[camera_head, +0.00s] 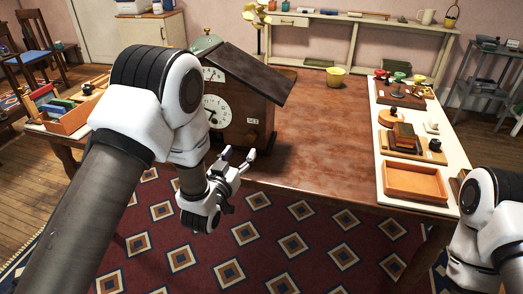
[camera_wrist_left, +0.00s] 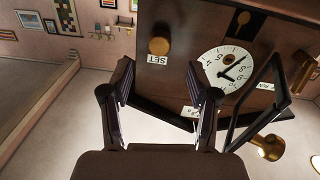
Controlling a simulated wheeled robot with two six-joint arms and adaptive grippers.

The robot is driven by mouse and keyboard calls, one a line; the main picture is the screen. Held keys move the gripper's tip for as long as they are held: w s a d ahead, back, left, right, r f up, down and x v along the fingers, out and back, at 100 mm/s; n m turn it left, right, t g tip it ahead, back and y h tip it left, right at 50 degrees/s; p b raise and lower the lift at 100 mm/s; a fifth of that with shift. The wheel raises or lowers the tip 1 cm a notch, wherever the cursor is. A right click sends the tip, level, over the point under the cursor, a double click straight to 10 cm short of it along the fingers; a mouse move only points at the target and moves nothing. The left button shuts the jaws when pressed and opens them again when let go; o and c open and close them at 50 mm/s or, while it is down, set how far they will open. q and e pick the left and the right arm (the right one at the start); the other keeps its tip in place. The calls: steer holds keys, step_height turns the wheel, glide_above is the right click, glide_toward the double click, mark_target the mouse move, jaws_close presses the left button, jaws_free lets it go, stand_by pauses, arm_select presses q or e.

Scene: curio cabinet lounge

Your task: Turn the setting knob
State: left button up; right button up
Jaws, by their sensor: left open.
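A house-shaped wooden clock (camera_head: 258,100) with a dark sloping roof stands on the table. Its front has a white clock dial (camera_head: 217,111) with a smaller dial above. The setting knob (camera_head: 252,137) is a round brass-brown knob below a small SET label (camera_head: 252,121). In the left wrist view, which looks upside down, the knob (camera_wrist_left: 159,46) sits beside the SET label (camera_wrist_left: 157,59) and the dial (camera_wrist_left: 227,69). My left gripper (camera_head: 239,156) is open and empty in front of the clock, below the knob and apart from it. In the left wrist view its fingers (camera_wrist_left: 160,85) point towards the knob.
A white mat on the right carries an orange tray (camera_head: 414,181), books (camera_head: 404,137) and small items. My right arm shows at lower right, its gripper out of view.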

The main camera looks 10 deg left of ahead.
mark_target(249, 140)
arm_select(q)
steer(key=w, duration=0.7)
steer(key=shift+w+d, duration=0.1)
steer(key=shift+d, duration=0.2)
jaws_close()
